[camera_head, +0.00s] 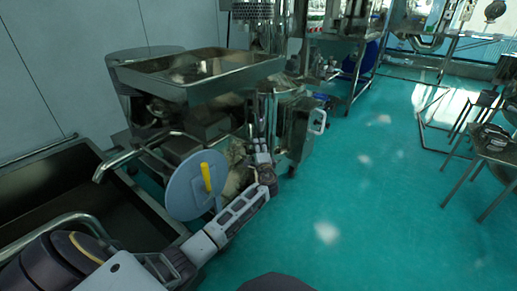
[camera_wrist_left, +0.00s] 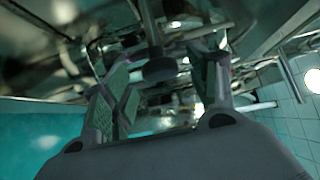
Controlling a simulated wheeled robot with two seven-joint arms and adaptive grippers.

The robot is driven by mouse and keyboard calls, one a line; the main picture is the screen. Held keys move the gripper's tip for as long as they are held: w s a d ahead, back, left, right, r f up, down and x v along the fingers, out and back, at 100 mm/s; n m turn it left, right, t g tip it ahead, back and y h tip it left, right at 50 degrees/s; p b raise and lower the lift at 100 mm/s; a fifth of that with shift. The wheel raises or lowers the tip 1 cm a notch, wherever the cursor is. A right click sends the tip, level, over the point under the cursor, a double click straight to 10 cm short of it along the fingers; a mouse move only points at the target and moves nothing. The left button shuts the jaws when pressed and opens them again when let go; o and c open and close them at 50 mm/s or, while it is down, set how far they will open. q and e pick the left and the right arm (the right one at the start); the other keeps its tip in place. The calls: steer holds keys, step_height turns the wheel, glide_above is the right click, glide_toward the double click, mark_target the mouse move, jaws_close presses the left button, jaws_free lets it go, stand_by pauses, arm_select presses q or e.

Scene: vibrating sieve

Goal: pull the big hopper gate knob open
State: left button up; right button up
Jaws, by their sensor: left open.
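The big steel hopper (camera_head: 205,66) is a wide rectangular tray on top of the machine in the head view. My left gripper (camera_head: 262,128) is upright beside the machine's right side, below the hopper's right end. In the left wrist view its fingers (camera_wrist_left: 165,95) are spread, with nothing clamped between them. A dark round knob (camera_wrist_left: 160,69) on a straight rod shows between and beyond the fingertips; it looks like the gate knob. I cannot tell whether the fingers touch it. In the head view the knob cannot be made out behind the gripper. My right gripper is not in view.
A grey disc (camera_head: 184,190) with a yellow handle (camera_head: 206,178) stands close to my left forearm. A dark open bin (camera_head: 60,190) lies at the left. Metal tables (camera_head: 490,150) stand at the far right. The green floor (camera_head: 350,210) in the middle is clear.

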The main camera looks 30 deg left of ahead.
arm_select(q)
steer(key=shift+b+x, duration=0.35)
steer(key=shift+x, duration=1.1)
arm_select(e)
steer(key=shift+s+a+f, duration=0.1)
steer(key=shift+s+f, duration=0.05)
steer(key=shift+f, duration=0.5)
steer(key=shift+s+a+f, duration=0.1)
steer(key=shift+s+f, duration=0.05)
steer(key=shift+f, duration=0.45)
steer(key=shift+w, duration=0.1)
